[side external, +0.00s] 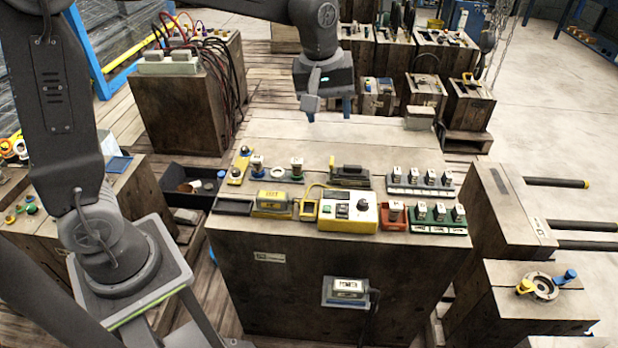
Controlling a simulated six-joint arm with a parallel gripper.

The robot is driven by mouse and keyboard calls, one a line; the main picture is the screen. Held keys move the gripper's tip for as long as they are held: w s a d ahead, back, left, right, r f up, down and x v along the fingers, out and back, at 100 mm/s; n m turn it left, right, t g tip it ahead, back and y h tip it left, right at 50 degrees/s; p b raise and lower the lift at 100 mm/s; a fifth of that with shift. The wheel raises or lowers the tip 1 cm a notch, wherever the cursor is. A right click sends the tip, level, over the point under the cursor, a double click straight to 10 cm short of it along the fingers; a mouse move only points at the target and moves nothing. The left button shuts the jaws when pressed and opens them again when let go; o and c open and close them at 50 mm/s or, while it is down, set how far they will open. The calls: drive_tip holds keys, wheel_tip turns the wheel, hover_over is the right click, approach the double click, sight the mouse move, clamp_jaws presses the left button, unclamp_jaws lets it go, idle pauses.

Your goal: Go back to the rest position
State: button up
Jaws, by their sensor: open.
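My gripper (329,116) hangs above the back part of the wooden workbench (300,130), pointing down. Its blue-tipped fingers are apart with nothing between them. They look clear of the bench top, though the exact height is hard to tell. The front half of the bench carries a yellow and white control box (348,211), a red block (394,217), a green rack (439,217) and a grey rack (420,182) with several white-labelled pieces. A yellow case (272,203) sits front left.
A wooden crate with cables (180,105) stands back left, and several crates with tools stand behind the bench. A black bin (190,187) is on the floor at left. A wooden block (505,210) with dark bars stands right. The bench top under my gripper is mostly bare.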

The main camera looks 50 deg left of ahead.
drive_tip(key=s+a+r+m+t, duration=0.1)
drive_tip(key=s+m, duration=0.4)
drive_tip(key=s, duration=0.5)
drive_tip(key=s+a+m+t, duration=0.1)
drive_tip(key=s+m, duration=0.3)
drive_tip(key=s, duration=0.7)
drive_tip(key=shift+a+r+m+t, duration=0.2)
drive_tip(key=shift+r+m+t, duration=0.2)
drive_tip(key=shift+t, duration=0.3)
